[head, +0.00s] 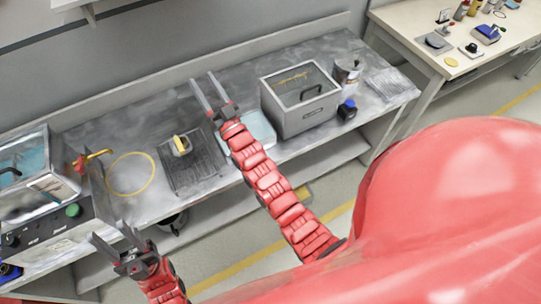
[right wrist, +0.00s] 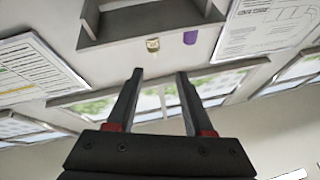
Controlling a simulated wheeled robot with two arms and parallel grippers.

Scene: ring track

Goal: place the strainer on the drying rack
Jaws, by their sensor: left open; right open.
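A dark ridged rack or mat (head: 203,172), which looks like the drying rack, lies on the grey bench in the head view. A small yellow-and-grey object (head: 181,146) sits on it; I cannot tell what it is. I cannot make out a strainer for certain. My left gripper (head: 110,231) is open and empty in front of the bench at the lower left. My right gripper (head: 202,78) is open over the bench, beyond the rack and left of the grey lidded box. In the right wrist view its open fingers (right wrist: 159,72) hold nothing and face wall and windows.
A pale tray (head: 262,131) lies partly behind my right arm. A yellow ring (head: 131,192) lies left of the rack, beside a tank machine (head: 48,235).

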